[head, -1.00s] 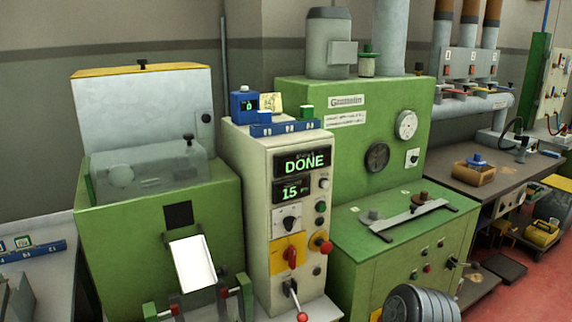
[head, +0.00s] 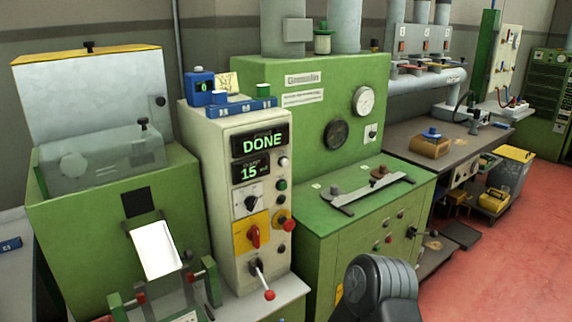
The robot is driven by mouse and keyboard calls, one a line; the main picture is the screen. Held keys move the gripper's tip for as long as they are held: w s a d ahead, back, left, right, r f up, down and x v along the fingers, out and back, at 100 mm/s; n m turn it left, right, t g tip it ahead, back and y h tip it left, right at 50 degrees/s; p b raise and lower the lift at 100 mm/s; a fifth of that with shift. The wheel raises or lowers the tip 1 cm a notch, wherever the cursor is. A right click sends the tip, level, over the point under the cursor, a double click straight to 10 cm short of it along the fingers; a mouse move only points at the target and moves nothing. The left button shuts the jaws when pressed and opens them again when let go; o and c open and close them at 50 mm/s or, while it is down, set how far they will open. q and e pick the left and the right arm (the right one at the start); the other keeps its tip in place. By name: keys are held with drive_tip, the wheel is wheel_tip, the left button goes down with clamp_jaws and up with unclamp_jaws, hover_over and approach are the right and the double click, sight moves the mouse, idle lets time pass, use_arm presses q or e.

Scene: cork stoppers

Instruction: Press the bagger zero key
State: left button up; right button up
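A cream control panel (head: 222,200) stands left of centre in the head view. Its upper display (head: 262,142) reads DONE and its lower display (head: 251,170) reads 15. Small round buttons run down its right side, among them a green button (head: 282,185). It also has a dial (head: 250,203), a red rotary switch (head: 254,236) on a yellow plate, a red mushroom knob (head: 284,221) and a red-tipped lever (head: 268,294). I cannot read any label marking a zero key, nor tell which machine is the bagger.
A green machine (head: 60,230) with a raised lid and white chute (head: 154,250) stands at left. A larger green machine (head: 270,100) with gauges stands behind the panel. A dark workbench (head: 400,147) is further right. Red floor (head: 490,260) is open at lower right.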

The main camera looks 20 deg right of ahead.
clamp_jaws()
idle(1.4)
